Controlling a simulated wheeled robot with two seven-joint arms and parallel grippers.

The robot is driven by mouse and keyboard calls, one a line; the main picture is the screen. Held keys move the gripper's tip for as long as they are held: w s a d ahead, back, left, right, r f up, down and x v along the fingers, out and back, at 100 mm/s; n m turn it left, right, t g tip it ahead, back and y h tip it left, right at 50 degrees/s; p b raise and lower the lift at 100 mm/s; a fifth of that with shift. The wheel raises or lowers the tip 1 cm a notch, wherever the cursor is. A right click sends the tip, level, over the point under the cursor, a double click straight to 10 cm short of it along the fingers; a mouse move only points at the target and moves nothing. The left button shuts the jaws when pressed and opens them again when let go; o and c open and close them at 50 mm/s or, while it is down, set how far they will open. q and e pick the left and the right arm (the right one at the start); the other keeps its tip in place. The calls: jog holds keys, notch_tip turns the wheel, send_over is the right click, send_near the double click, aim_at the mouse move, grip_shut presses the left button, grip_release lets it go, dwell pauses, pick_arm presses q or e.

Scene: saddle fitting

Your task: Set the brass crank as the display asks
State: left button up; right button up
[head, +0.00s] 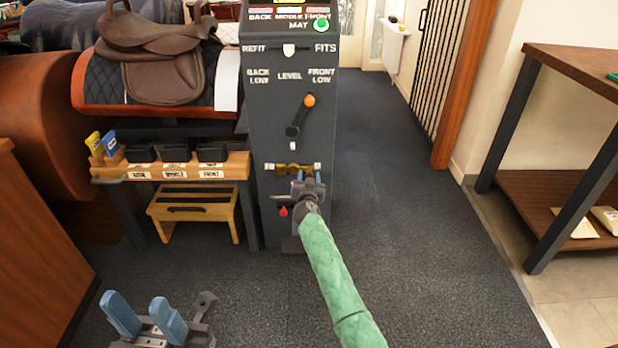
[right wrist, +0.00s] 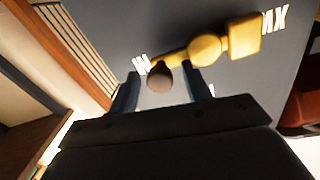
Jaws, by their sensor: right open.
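The brass crank (head: 293,168) sits low on the front of the dark console (head: 270,110), between two small white labels. In the right wrist view the brass crank (right wrist: 205,48) shows its hub, a square block and a brown knob (right wrist: 158,77). My right gripper (head: 308,188) is open just in front of the crank. In the right wrist view its fingertips (right wrist: 163,88) stand either side of the knob, with gaps; no grip shows. The display (head: 289,8) at the console's top is cut off by the frame. My left gripper (head: 146,312) is open and empty, low at the left.
Above the crank are an orange-knobbed lever (head: 309,101) and a white slider (head: 289,49); a red knob (head: 283,211) is below. A bench (head: 170,172) with dark bins and a saddle (head: 150,50) stand left. The floor (head: 400,190) right of the console is clear.

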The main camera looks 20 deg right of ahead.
jog(key=shift+w+d, duration=0.1)
jog(key=shift+w, duration=0.15)
grip_shut()
jog(key=shift+r+n, duration=0.1)
jog(key=shift+n, duration=0.2)
